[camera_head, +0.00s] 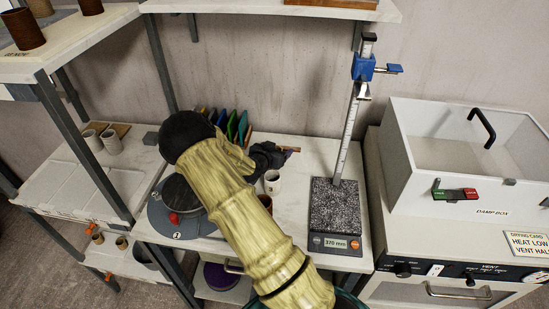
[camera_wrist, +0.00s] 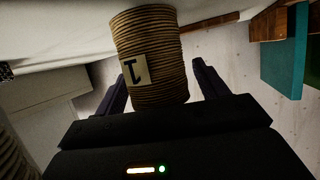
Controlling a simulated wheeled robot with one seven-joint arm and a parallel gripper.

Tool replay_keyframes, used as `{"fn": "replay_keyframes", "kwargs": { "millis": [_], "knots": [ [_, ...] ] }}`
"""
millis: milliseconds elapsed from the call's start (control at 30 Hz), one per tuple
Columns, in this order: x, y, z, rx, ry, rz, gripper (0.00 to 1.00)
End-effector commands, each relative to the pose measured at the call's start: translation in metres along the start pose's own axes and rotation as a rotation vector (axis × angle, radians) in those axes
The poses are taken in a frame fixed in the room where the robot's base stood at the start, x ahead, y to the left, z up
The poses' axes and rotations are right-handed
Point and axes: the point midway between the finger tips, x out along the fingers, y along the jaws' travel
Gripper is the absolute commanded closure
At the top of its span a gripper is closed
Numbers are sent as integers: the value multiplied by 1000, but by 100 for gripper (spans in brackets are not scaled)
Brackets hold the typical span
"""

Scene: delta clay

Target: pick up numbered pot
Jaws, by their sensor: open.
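A ribbed brown pot (camera_wrist: 150,50) with a pale label bearing a dark numeral, apparently 1, fills the upper middle of the wrist view. My gripper (camera_wrist: 161,82) is open, with one dark finger on each side of the pot. Gaps show beside the pot, and no firm grip is seen. In the head view my gripper (camera_head: 274,155) is over the worktop, right of the coloured tiles; my arm hides part of this area. A pale cup (camera_head: 272,182) stands just below it there. I cannot tell whether it is the numbered pot.
Coloured tiles (camera_head: 232,125) stand left of my gripper, and a teal one shows in the wrist view (camera_wrist: 284,55). A scale (camera_head: 336,215) with a tall height gauge (camera_head: 348,125) stands to the right. A white damp box (camera_head: 465,165) is farther right. A turntable (camera_head: 180,215) lies left of my arm.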

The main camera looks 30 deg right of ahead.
Motion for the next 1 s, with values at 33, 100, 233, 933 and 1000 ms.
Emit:
{"fn": "replay_keyframes", "kwargs": {
  "millis": [33, 100, 233, 933, 1000],
  "knots": [
    [0, 0, 0, 0, 0, 0, 27],
    [0, 0, 0, 0, 0, 0, 27],
    [0, 0, 0, 0, 0, 0, 27],
    [-2, -1, -6, 3, 1, -1, 77],
    [-5, -1, -12, 4, 1, -2, 77]
  ]
}}
